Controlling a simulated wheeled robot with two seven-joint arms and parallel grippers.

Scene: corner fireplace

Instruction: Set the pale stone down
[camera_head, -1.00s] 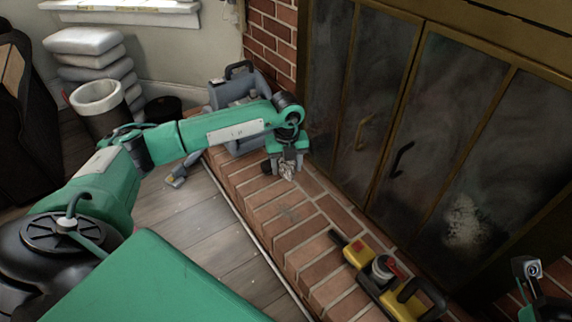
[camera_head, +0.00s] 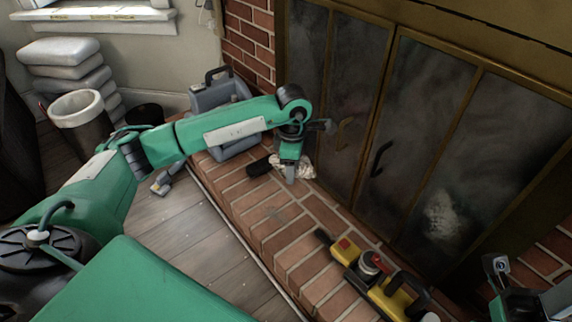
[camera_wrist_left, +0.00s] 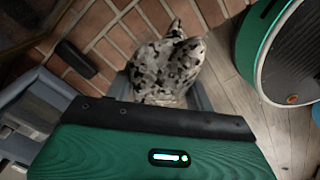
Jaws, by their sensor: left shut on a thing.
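The pale stone (camera_head: 307,170) is light with dark speckles. It shows beside my left gripper (camera_head: 291,174), over the brick hearth near the fireplace doors. In the left wrist view the stone (camera_wrist_left: 165,66) fills the space in front of the palm, and my left gripper (camera_wrist_left: 168,98) is shut on it. The palm hides the stone's lower part. I cannot tell whether the stone touches the bricks. Part of my right arm shows at the lower right edge of the head view, but its fingers are not clear.
The brick hearth (camera_head: 262,211) has bare room in front of the gripper. A black object (camera_head: 258,166) lies just left of the gripper. A grey case (camera_head: 212,97) stands behind the arm. A yellow tool (camera_head: 390,300) lies nearer. Glass fireplace doors (camera_head: 345,100) rise at right.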

